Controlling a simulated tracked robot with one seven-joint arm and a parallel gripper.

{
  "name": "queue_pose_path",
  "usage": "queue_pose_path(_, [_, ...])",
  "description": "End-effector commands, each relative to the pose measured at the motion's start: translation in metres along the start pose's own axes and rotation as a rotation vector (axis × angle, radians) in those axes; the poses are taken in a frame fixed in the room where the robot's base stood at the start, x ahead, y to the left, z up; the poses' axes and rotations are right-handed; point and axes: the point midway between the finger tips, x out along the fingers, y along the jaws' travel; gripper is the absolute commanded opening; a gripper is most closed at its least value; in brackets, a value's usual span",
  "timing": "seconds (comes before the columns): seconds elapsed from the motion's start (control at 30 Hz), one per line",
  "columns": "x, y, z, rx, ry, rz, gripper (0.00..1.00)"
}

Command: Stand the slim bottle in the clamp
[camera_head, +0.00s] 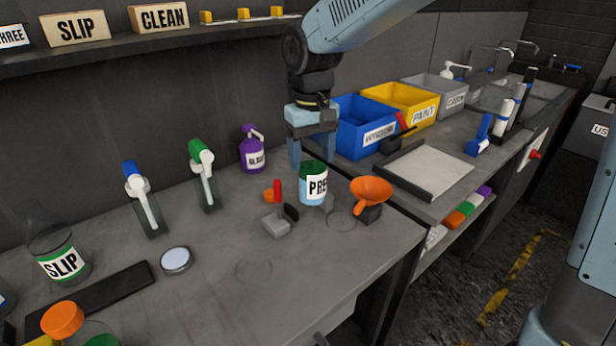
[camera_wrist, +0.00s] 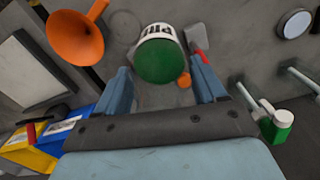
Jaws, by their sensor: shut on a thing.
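The clamp (camera_head: 275,225), with a grey base, red handle and black part, stands just left of the bottle. It also shows in the wrist view (camera_wrist: 197,37). The bottle's far side is hidden.
An orange funnel (camera_head: 371,190) stands close right of the bottle. A round tin (camera_head: 175,260) lies farther left. The front bench (camera_head: 300,295) is clear. Blue (camera_head: 365,122) and yellow bins are at right.

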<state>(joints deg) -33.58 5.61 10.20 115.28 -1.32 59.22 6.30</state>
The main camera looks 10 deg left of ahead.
Motion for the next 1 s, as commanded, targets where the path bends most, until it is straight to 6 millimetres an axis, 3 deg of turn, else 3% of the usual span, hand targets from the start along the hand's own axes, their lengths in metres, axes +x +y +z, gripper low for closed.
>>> queue_pose_path(0.1, [0.014,0.005,-0.02,-0.002,-0.003,0.0,0.32])
queue_pose_path(0.4, [0.054,0.012,-0.051,-0.004,-0.001,0.0,0.32])
queue_pose_path(0.67, [0.065,0.015,-0.06,-0.004,0.0,0.0,0.32])
queue_pose_path(0.9, [0.093,0.015,-0.061,-0.005,-0.001,0.0,0.32])
queue_pose_path(1.0, [0.096,0.015,-0.061,-0.004,0.0,0.0,0.32])
